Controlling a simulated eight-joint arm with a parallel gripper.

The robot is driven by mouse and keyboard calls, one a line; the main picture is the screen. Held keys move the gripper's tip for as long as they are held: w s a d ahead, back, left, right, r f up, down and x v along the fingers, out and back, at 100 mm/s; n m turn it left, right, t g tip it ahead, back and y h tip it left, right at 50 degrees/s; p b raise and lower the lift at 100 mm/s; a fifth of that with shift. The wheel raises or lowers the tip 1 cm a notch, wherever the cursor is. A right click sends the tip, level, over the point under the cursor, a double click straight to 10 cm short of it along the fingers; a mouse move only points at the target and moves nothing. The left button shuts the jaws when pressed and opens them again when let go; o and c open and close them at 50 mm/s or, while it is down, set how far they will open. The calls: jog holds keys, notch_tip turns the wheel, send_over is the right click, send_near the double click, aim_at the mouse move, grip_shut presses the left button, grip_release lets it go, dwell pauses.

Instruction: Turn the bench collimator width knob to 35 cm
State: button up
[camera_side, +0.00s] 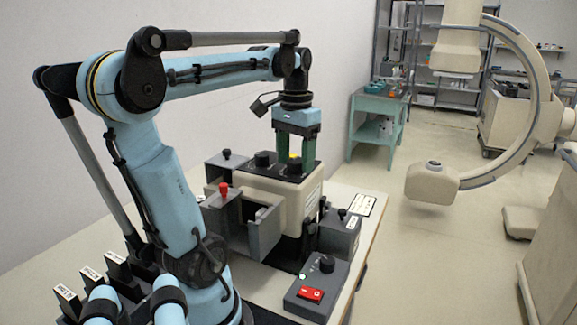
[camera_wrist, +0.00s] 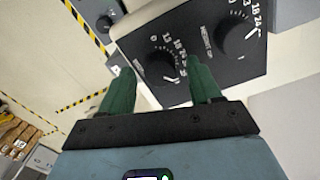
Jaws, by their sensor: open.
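The bench collimator (camera_side: 283,192) is a beige box with a black top plate on the bench. In the wrist view its black dial plate (camera_wrist: 200,52) carries two round black knobs with white numbers. One knob (camera_wrist: 161,66) lies between my green fingertips; its label is partly hidden by the left finger, and its exact setting is too small to read. The other knob (camera_wrist: 239,36) is to the right, with a label like "HEIGHT". My gripper (camera_side: 295,167) points down over the top plate, open, fingers either side of the knob; it also shows in the wrist view (camera_wrist: 163,72). I cannot tell whether they touch it.
A grey control box (camera_side: 317,288) with a red switch stands at the bench's front right. A dark grey box (camera_side: 340,232) is beside the collimator. An open grey holder with a red knob (camera_side: 223,188) stands left. A teal cart (camera_side: 377,120) and C-arm (camera_side: 540,90) are behind.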

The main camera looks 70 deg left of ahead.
aim_at(295, 160)
notch_tip(295, 160, up, 12)
dwell(0.6)
